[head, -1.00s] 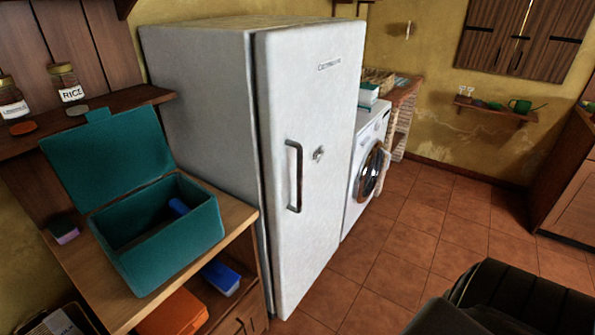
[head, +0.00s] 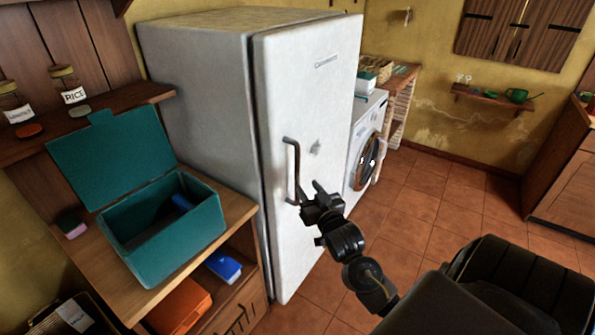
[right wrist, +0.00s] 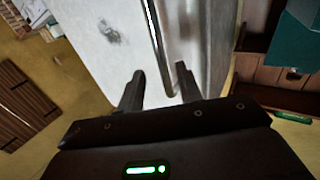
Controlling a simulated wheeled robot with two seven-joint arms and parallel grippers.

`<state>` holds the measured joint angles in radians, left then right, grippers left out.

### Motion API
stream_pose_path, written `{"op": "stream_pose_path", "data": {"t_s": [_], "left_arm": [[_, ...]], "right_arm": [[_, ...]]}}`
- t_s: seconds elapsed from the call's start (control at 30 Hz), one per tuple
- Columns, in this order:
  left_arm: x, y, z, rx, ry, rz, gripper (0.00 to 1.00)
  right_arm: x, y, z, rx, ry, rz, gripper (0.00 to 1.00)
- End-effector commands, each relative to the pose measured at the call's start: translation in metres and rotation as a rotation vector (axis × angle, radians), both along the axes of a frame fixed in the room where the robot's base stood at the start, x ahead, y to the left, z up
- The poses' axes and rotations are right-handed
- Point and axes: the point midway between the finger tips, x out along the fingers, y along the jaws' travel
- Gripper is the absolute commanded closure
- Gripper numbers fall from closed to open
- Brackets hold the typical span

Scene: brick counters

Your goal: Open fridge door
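The white fridge (head: 195,90) stands against the wall, and its door (head: 325,95) looks shut. A dark, upright bar handle (head: 290,165) is on the door's left part. My right gripper (head: 306,194) is at the handle's lower end in the head view. In the right wrist view, its two fingers (right wrist: 160,88) are apart, with the dark handle bar (right wrist: 160,45) running down between them. I see no clear contact between fingers and bar. My left gripper is not in view.
A wooden counter (head: 238,207) with an open teal box (head: 165,235) stands left of the fridge. A washing machine (head: 362,150) stands behind it to the right. The tiled floor (head: 430,215) in front of the door is clear apart from my arm.

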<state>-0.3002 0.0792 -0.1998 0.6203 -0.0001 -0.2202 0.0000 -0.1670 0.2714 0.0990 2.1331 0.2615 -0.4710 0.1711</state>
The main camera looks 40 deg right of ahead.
Motion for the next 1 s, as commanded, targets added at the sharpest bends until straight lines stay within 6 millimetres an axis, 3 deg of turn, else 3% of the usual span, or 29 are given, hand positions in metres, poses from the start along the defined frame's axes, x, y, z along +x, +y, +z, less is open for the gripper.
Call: {"op": "stream_pose_path", "data": {"t_s": [0.3, 0.5, 0.9, 1.0], "left_arm": [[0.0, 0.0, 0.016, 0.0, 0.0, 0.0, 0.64], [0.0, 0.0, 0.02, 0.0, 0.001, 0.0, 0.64], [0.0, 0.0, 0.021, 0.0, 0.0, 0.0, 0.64], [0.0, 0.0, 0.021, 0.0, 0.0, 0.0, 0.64]], "right_arm": [[0.058, -0.017, 0.003, -0.002, 0.001, 0.0, 0.65], [0.08, -0.024, 0.001, -0.001, 0.0, 0.001, 0.65], [0.086, -0.026, 0.0, -0.001, 0.001, 0.001, 0.65], [0.086, -0.026, 0.0, -0.001, 0.001, 0.001, 0.78]]}}
